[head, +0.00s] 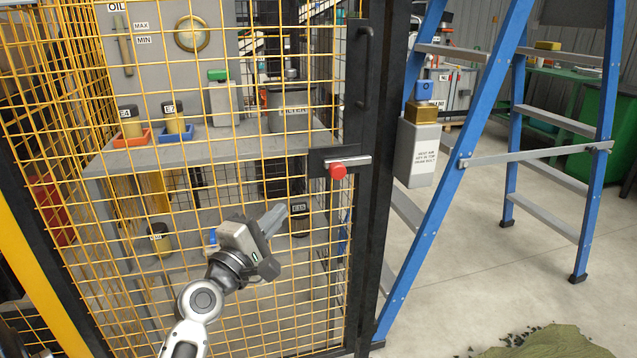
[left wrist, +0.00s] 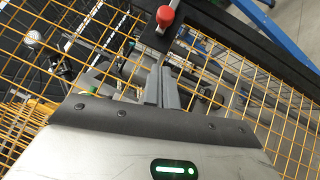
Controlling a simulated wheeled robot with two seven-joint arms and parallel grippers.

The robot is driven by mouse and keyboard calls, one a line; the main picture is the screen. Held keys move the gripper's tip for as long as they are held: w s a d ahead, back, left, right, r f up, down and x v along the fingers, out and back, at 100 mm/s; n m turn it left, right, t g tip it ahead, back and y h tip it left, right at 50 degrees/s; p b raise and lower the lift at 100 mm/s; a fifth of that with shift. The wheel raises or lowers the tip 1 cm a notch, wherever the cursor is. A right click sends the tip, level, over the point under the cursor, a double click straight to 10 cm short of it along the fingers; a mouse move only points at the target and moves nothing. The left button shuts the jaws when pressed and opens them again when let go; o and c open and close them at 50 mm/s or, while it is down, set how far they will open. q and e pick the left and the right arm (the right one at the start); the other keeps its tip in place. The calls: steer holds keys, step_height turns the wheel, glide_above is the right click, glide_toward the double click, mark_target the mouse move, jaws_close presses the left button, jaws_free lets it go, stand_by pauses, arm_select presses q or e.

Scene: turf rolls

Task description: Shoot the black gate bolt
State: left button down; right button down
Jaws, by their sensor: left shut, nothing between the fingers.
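The gate bolt (head: 350,161) is a grey bar on a black plate (head: 318,163) on the yellow mesh gate, with a round red knob (head: 338,171). The bar lies level across the dark gate upright; I cannot tell whether its end enters the post. My left gripper (head: 284,211) is shut and empty, below and left of the knob and apart from it. In the left wrist view, the shut fingers (left wrist: 163,88) point toward the mesh, with the red knob (left wrist: 165,16) and black plate above them. My right gripper is not in view.
The yellow mesh (head: 215,180) stands close to my arm. A black pull handle (head: 365,65) is above the bolt. A blue stepladder (head: 470,135) stands to the right. A shelf (head: 200,145) is behind the mesh.

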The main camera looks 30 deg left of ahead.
mark_target(343, 167)
arm_select(q)
steer(key=w+d+r+p, duration=0.1)
steer(key=w+r, duration=0.1)
steer(key=w, duration=0.9)
steer(key=shift+d+r, duration=0.2)
steer(key=shift+d, duration=0.2)
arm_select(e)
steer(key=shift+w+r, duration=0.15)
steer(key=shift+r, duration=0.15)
